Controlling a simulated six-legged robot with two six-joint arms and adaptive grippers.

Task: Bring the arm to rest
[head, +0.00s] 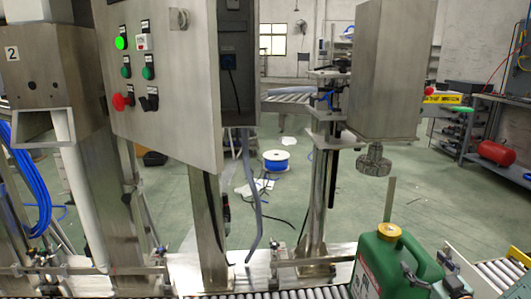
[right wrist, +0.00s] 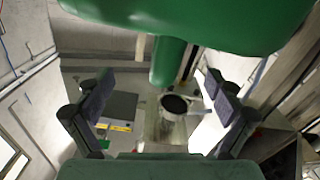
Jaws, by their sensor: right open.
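A green jug (head: 385,262) with a yellow cap (head: 389,230) stands upright at the lower right of the head view, by the roller conveyor (head: 320,293). My right gripper (head: 440,272) is at the jug's right side, near its handle. In the right wrist view my right gripper (right wrist: 158,88) is open, its two dark fingers spread wide with nothing held between them. The green jug (right wrist: 200,20) fills the top of that view, and a green part, likely its handle, hangs down ahead of the fingers. Whether a finger touches it I cannot tell. My left gripper does not show.
A steel control box (head: 165,80) with buttons stands at the left. A steel column with a round nozzle (head: 373,160) hangs above the jug. A workbench (head: 490,105) with a red tank (head: 497,151) is at the far right. Green floor beyond is mostly open.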

